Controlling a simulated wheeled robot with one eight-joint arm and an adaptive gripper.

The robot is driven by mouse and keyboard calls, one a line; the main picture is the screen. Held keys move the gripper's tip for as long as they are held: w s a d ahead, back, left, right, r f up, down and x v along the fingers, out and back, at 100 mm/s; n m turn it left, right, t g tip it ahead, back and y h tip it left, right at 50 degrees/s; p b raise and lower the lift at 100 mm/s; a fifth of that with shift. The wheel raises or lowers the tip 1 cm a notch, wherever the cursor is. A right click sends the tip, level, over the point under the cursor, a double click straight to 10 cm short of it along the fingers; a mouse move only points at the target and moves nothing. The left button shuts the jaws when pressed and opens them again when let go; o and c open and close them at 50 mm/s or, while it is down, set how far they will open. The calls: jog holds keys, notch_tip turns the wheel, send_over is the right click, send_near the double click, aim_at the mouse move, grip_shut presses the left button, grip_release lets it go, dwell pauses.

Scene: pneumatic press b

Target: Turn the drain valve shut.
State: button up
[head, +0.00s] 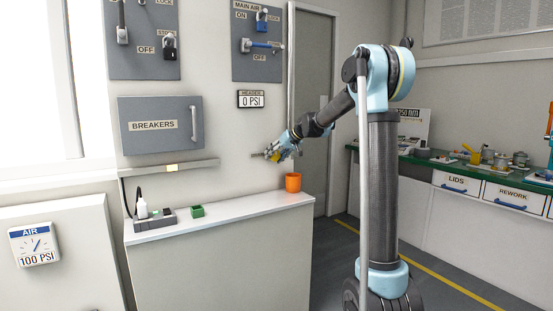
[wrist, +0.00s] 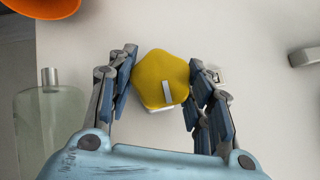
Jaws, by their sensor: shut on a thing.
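A yellow, roughly five-sided knob (wrist: 160,72), which looks like the drain valve's handle, carries a pale bar across its front. In the wrist view it sits between the two fingers of my gripper (wrist: 163,85), which is shut on it. A small pale label (wrist: 215,74) shows partly behind the right finger; its words cannot be read. In the head view my gripper (head: 274,152) is at the wall above the counter's right part, and a bit of the yellow knob (head: 279,157) shows there. The valve's body behind the knob is hidden.
An orange cup (head: 293,182) stands on the counter (head: 235,207) just below my gripper. A green block (head: 197,211) and a grey device (head: 155,222) are further left. A grey rail (head: 165,170) runs along the wall at left. The header gauge (head: 251,99) reads 0 PSI.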

jog(key=shift+w+d, duration=0.2)
jog(key=o, duration=1.1)
jog(key=shift+s, duration=0.1)
jog(key=v, duration=1.1)
jog(key=shift+s+d+r, duration=0.2)
jog(key=shift+d+r, duration=0.05)
jog(key=shift+r, duration=0.05)
jog(key=s+d+f+m+g+h, duration=0.1)
jog(key=s+d+f, duration=0.6)
jog(key=s, duration=0.9)
jog(key=s+d+f+m+g+h, duration=0.1)
jog(key=s+d+f+h, duration=0.3)
jog(key=s+f, duration=1)
jog(key=s+d+f+m+g+h, duration=0.1)
jog(key=s+d+f, duration=0.8)
jog(key=s, duration=0.9)
jog(key=shift+d+f+m+h, duration=0.3)
jog(key=shift+f+m+h, duration=0.4)
jog(key=shift+m+h, duration=0.25)
